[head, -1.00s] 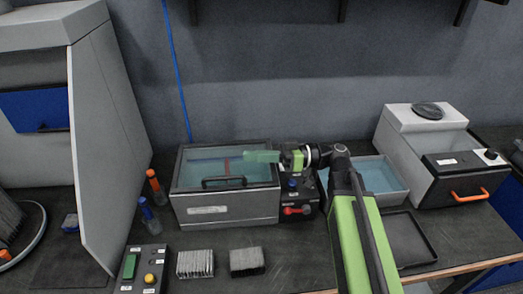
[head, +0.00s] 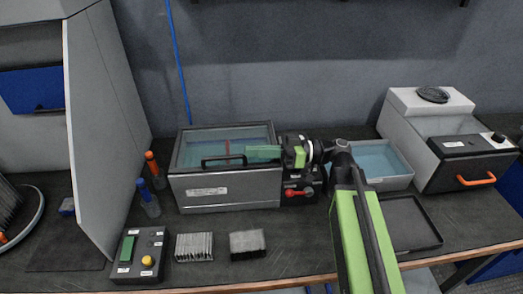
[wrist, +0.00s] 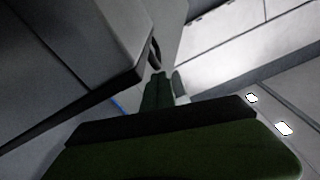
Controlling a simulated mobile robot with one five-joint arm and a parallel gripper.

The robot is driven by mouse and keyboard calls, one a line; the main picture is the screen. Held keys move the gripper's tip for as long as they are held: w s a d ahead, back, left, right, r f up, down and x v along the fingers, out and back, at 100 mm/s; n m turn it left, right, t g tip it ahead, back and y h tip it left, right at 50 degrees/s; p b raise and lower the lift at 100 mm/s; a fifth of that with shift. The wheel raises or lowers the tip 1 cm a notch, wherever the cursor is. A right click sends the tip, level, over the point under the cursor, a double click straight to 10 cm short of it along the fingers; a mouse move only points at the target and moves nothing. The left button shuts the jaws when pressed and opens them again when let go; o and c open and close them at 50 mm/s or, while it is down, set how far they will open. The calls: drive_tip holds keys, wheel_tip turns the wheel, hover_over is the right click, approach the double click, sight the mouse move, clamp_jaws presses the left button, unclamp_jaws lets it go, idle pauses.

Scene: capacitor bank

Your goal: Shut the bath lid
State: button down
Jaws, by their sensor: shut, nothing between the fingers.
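The bath is a grey box (head: 225,190) with a white label on its front, left of centre on the bench in the head view. Its clear, dark-framed lid (head: 200,148) lies flat or nearly flat over the top, with a black bar handle (head: 222,161) near the front edge. I cannot tell whether a small gap is left. My gripper (head: 250,153) is shut and empty, pointing left across the right part of the lid. Whether its fingers touch the lid is unclear. The wrist view shows the green fingers (wrist: 158,92) together, among dim grey surfaces.
A dark control box with a red handle (head: 298,192) stands right of the bath, under my arm. A blue-lined tray (head: 378,160) and a grey machine with an orange handle (head: 475,180) are further right. Two bottles (head: 150,190) stand left. Plate stacks (head: 195,247) lie in front.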

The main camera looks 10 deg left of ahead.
drive_tip(key=shift+s+f, duration=0.1)
drive_tip(key=shift+r+p, duration=0.35)
drive_tip(key=shift+p, duration=0.1)
drive_tip(key=r+p, duration=0.2)
drive_tip(key=w+r+p, duration=0.1)
drive_tip(key=shift+d+r, duration=0.4)
drive_tip(key=v, duration=1)
drive_tip(key=shift+f+b, duration=0.25)
drive_tip(key=shift+b, duration=0.2)
drive_tip(key=shift+w+d, duration=0.15)
